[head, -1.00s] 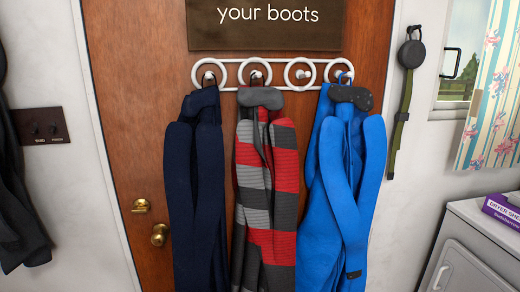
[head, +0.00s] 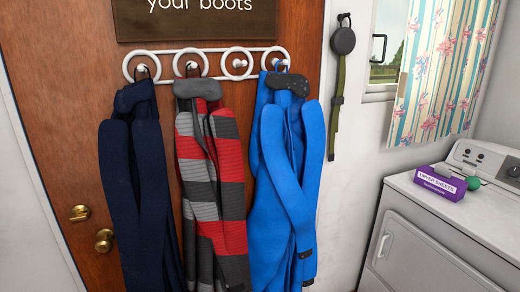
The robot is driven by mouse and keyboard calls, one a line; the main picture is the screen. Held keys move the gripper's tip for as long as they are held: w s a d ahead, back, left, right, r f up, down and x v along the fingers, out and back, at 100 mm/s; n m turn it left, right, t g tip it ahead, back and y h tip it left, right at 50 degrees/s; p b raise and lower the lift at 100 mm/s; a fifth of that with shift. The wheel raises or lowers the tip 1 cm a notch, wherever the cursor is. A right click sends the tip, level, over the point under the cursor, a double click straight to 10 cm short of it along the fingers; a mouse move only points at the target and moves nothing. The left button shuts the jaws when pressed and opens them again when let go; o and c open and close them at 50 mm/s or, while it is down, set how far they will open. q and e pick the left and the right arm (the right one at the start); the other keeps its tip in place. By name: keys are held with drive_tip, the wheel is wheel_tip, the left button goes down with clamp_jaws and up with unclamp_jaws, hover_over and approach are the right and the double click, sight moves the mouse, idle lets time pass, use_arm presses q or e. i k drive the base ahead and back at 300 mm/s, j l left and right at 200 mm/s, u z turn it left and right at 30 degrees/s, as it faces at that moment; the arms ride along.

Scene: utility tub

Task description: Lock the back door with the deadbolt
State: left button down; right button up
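The wooden back door (head: 60,130) stands in front of me and looks closed. The brass deadbolt (head: 79,213) is near its left edge, a little above the brass door knob (head: 104,240). The deadbolt is small in view, and I cannot tell which way its turn piece points. Neither of my grippers is in the head view.
A white hook rack (head: 206,64) on the door holds a navy coat (head: 140,190), a red and grey striped coat (head: 212,180) and a blue coat (head: 285,180). At right stands a white dryer (head: 430,250) with a purple box (head: 440,183) on top.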

sight(80, 216)
drive_tip(key=u, duration=1.35)
